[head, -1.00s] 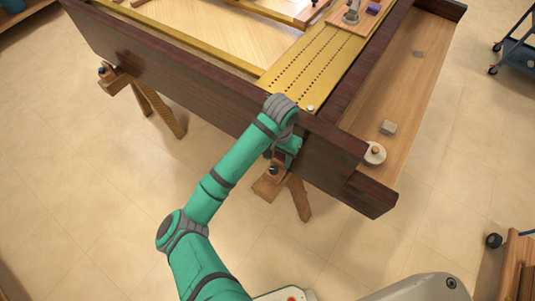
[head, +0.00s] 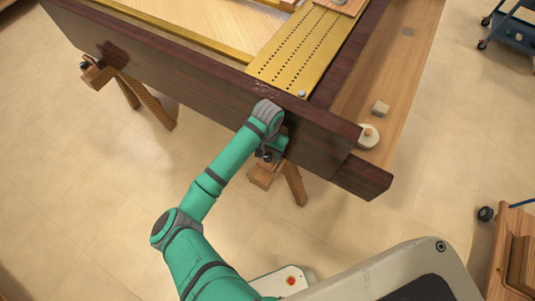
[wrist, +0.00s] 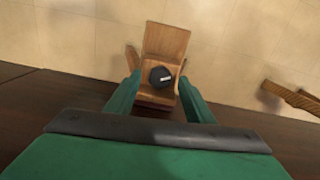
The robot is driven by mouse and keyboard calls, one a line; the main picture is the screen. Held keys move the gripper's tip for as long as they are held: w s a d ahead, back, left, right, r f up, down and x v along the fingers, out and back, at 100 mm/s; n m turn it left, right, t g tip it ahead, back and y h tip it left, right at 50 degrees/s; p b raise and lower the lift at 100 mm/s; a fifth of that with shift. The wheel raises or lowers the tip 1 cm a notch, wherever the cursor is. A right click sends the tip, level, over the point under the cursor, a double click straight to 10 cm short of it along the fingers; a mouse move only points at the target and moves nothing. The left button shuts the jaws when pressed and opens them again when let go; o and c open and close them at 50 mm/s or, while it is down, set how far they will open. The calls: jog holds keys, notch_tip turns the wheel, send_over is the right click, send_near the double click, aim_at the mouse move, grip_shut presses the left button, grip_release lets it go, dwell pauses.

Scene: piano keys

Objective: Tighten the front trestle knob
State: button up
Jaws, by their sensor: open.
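The front trestle (head: 262,176) is a wooden stand under the dark piano case edge. Its black knob (wrist: 160,77) sits on the wooden block (wrist: 166,42) in the wrist view. My gripper (wrist: 158,80) is open, with one green finger on each side of the knob and a visible gap to each. I cannot tell how far the fingertips are from the knob in depth. In the head view my gripper (head: 268,152) is at the case's outer face, just over the trestle, and partly hides the knob.
The dark case wall (head: 180,75) stands close beside my gripper. A second trestle (head: 97,73) with a knob is at the left. A wooden cart (head: 515,250) is at the right. The tiled floor (head: 120,210) is clear.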

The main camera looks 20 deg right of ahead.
jog(key=shift+f, duration=0.45)
jog(key=shift+w, duration=0.1)
jog(key=shift+a, duration=0.15)
jog(key=c, duration=1)
jog(key=shift+c, duration=0.2)
jog(key=shift+d+m, duration=0.2)
jog(key=shift+m, duration=0.2)
jog(key=m, duration=0.3)
jog(key=shift+m, duration=0.3)
